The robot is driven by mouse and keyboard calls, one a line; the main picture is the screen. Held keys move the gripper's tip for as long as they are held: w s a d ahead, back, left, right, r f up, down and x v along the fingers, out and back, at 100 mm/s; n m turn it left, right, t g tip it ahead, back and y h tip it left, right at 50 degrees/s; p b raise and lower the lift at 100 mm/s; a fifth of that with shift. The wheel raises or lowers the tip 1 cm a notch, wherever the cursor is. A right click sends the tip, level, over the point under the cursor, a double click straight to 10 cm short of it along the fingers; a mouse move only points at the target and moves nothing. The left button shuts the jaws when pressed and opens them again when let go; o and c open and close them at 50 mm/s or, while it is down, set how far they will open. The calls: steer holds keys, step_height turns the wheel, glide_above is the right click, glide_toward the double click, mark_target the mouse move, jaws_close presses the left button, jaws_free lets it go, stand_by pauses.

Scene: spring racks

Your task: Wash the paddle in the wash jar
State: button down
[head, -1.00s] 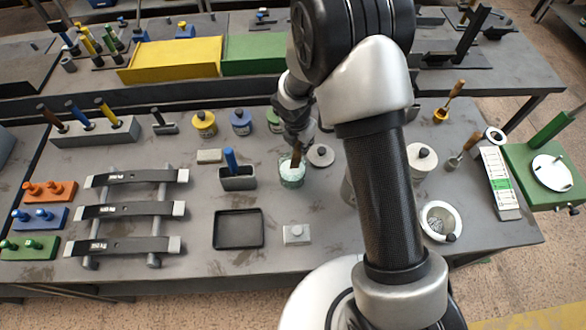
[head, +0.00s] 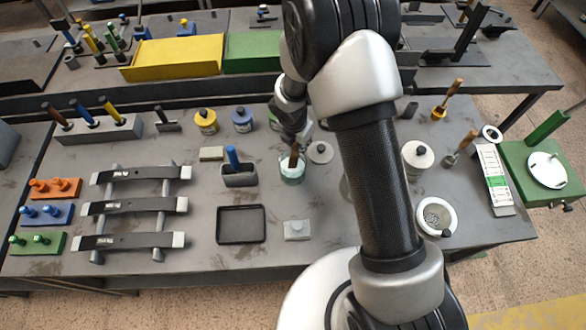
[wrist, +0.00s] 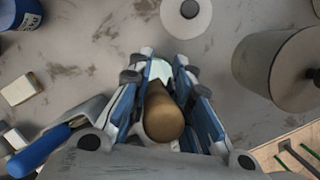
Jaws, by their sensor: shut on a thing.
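The wash jar (head: 292,174) is a clear, pale green glass jar near the middle of the table in the head view. The paddle's brown wooden handle (head: 294,155) stands up out of the jar's mouth, its lower end inside the jar and hidden. In the wrist view the handle (wrist: 164,112) sits between the blue-and-grey fingers of my gripper (wrist: 163,100). My gripper is shut on the handle, above the jar. In the head view my wrist partly hides the fingertips. A pale round lid (head: 320,152) lies just right of the jar.
A grey holder (head: 240,180) with a blue-handled tool stands left of the jar. A black tray (head: 241,224) and a small pale block (head: 297,230) lie in front. Yellow (head: 206,122) and blue (head: 242,120) lidded jars stand behind. A white-lidded canister (head: 417,160) stands to the right.

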stand_by(0.4)
step_height(320, 180, up, 8)
steer(key=p, duration=0.7)
steer(key=shift+f+p, duration=0.2)
steer(key=shift+p, duration=0.1)
stand_by(0.4)
step_height(320, 180, up, 6)
steer(key=p, duration=0.6)
steer(key=shift+s, duration=0.1)
